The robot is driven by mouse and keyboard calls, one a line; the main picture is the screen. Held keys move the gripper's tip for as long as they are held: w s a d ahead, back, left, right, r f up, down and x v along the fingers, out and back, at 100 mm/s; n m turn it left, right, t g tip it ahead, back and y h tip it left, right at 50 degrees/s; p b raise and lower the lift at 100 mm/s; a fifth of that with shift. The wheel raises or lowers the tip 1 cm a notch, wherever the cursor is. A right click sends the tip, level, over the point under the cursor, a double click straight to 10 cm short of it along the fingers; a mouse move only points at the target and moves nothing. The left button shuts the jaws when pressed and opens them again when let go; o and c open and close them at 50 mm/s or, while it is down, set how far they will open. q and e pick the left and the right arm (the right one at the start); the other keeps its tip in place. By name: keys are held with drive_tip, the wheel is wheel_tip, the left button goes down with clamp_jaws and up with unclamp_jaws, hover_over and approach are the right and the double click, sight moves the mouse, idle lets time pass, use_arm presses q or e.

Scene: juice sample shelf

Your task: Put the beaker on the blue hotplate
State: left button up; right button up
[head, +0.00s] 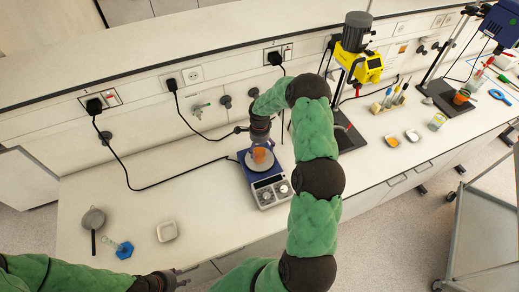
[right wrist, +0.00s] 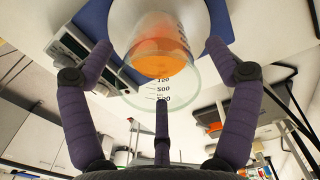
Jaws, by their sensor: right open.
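The beaker (head: 259,155) holds orange liquid and stands upright on the round white plate of the blue hotplate (head: 268,186). My right gripper (head: 261,145) is right at the beaker. In the right wrist view the glass beaker (right wrist: 162,60) has volume marks, and its base appears to be on the white plate of the hotplate (right wrist: 218,20). The purple fingers of the right gripper (right wrist: 160,55) are spread around the beaker, with visible gaps at both sides. My left gripper (head: 183,279) is low at the bottom edge, away from the beaker; its finger opening is unclear.
A yellow-headed stirrer stand (head: 352,62) is right of the hotplate. A blue-based cylinder (head: 124,249), a white dish (head: 167,231) and a strainer (head: 93,219) lie at left. Black cables run along the wall. The bench between dish and hotplate is clear.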

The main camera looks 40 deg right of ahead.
wheel_tip(320, 180, up, 11)
drive_tip(key=b, duration=0.3)
drive_tip(key=s+a+f+n+y, duration=0.15)
drive_tip(key=a+f+n, duration=0.35)
drive_tip(key=a+f, duration=0.6)
drive_tip(key=s+a+f+n, duration=0.2)
drive_tip(key=s+a+n, duration=0.1)
drive_tip(key=a, duration=0.3)
drive_tip(key=s+a+f+n+y, duration=0.1)
drive_tip(key=s+a+f+n, duration=0.2)
drive_tip(key=a, duration=0.3)
drive_tip(key=s+a+f+n+y, duration=0.1)
drive_tip(key=s+a+f+n, duration=0.2)
drive_tip(key=a, duration=0.3)
drive_tip(key=shift+s+a+f+p, duration=0.1)
drive_tip(key=shift+s+a+p, duration=0.2)
drive_tip(key=shift+s, duration=0.5)
drive_tip(key=s+a+n, duration=0.1)
drive_tip(key=s, duration=0.2)
drive_tip(key=s+a+f+n, duration=0.1)
drive_tip(key=s+a+n, duration=0.1)
drive_tip(key=s, duration=0.1)
drive_tip(key=s+a+n, duration=0.1)
drive_tip(key=s+a, duration=0.1)
drive_tip(key=s, duration=0.1)
drive_tip(key=shift+a+f+n+y, duration=0.15)
drive_tip(key=shift+f+n+y, duration=0.1)
drive_tip(key=shift+f+n, duration=0.05)
drive_tip(key=shift+s+a, duration=0.1)
drive_tip(key=shift+s, duration=0.25)
